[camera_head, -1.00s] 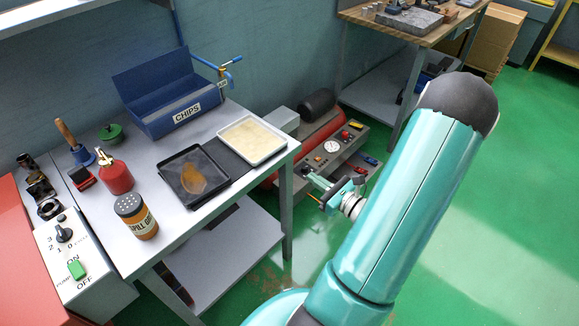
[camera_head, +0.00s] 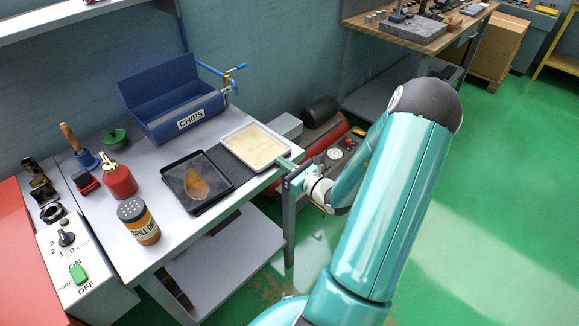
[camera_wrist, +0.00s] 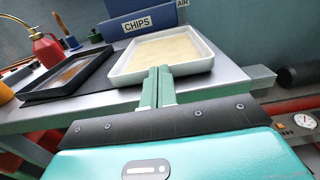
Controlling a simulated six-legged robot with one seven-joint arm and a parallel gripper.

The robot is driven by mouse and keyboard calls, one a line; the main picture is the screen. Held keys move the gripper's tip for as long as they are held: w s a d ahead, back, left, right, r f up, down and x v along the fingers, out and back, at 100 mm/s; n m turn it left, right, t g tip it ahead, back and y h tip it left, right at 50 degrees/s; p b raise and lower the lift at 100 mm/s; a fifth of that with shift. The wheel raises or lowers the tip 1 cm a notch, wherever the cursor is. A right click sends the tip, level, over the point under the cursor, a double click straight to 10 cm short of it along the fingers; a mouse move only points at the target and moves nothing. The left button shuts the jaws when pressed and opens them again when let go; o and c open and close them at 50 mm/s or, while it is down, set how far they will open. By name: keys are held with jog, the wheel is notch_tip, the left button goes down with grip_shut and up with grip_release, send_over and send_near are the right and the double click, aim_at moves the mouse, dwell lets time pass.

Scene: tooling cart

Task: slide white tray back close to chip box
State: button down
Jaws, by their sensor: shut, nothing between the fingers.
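The white tray (camera_head: 257,143) with a pale yellowish inside lies near the right front edge of the cart top; it also shows in the wrist view (camera_wrist: 197,66). The blue chip box (camera_head: 170,112), labelled CHIPS with its lid up, stands behind it; it also shows in the wrist view (camera_wrist: 115,33). My gripper (camera_head: 285,162) is shut and empty at the tray's near right side. In the wrist view its fingertips (camera_wrist: 159,70) are at the tray's near wall; whether they touch it I cannot tell.
A black tray (camera_head: 190,206) with a brownish patch sits left of the white tray. A spill canister (camera_head: 140,224), a red oil can (camera_head: 119,180) and a switch panel (camera_head: 85,255) are further left. A blue pipe with a valve (camera_head: 226,77) is behind.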

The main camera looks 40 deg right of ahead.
jog(key=shift+w, duration=0.1)
jog(key=w, duration=0.3)
jog(key=shift+w, duration=0.2)
jog(key=shift+s, duration=0.15)
